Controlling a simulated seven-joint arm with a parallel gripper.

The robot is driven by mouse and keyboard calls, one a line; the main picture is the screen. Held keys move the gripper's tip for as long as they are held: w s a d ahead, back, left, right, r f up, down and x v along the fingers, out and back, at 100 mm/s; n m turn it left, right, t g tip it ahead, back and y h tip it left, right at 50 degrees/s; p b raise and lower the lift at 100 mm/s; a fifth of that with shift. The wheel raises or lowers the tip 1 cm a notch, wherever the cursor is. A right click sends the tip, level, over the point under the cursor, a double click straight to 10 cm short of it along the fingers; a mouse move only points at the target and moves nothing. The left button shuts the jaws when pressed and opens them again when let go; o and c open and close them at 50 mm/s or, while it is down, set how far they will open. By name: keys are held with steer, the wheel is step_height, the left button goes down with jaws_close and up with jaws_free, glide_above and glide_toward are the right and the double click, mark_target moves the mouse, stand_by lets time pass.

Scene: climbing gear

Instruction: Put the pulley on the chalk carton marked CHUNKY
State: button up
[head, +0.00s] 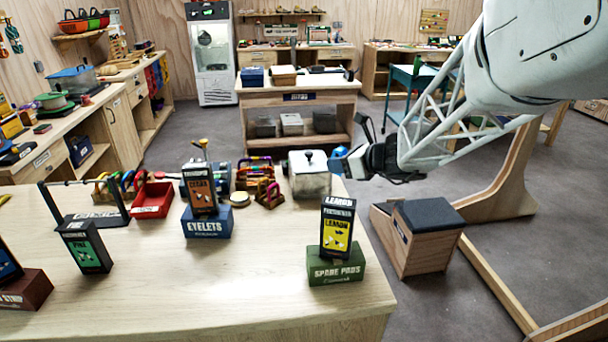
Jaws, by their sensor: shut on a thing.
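My gripper (356,162) is at the right, above the far right edge of the table and beside a clear-sided container. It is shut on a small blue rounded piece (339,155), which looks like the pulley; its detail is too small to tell. Dark cartons stand on the table: one with an orange label (201,192) on a blue box, one with a yellow label (337,228) on a green box, one with a green label (86,248) at the left, and one with a blue label (7,265) at the left edge. I cannot read CHUNKY on any of them.
The clear-sided container (309,180) with a dark knob stands close left of my gripper. A red tray (152,200), a black frame stand (97,217) and colourful gear (268,193) stand along the back. The middle front of the table (215,285) is clear.

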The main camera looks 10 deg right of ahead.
steer(key=shift+f, duration=0.85)
steer(key=shift+f, duration=3.1)
steer(key=shift+f, duration=1.9)
steer(key=shift+f, duration=0.1)
steer(key=o, duration=0.9)
steer(key=shift+o, duration=0.2)
